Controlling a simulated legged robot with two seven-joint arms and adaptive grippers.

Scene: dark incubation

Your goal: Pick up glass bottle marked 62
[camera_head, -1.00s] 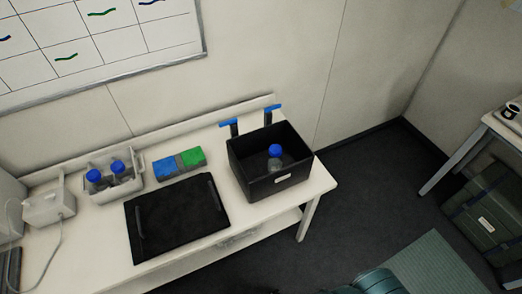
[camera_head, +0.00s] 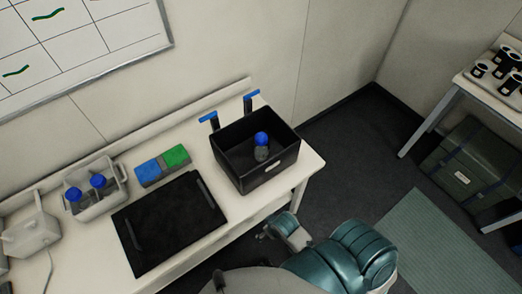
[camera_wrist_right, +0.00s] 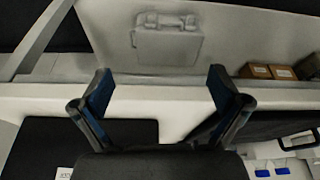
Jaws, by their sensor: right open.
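A glass bottle with a blue cap (camera_head: 262,146) stands in the black bin (camera_head: 268,178) on the bench in the head view. Two more blue-capped bottles (camera_head: 74,194) (camera_head: 98,181) sit in a pale rack (camera_head: 95,208) at the left. No number 62 can be read on any of them. My right gripper (camera_head: 268,233) is low in front of the bench, below and apart from the bin. In the right wrist view its two fingers (camera_wrist_right: 160,80) are spread with nothing between them. My left gripper is out of view.
A black tray (camera_head: 165,228) lies on the bench front, with a blue and green box (camera_head: 162,165) behind it. Two blue-topped handles (camera_head: 208,117) stand behind the bin. A side table (camera_head: 465,85) with dark-banded cups and a dark green case (camera_head: 465,175) are at the right.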

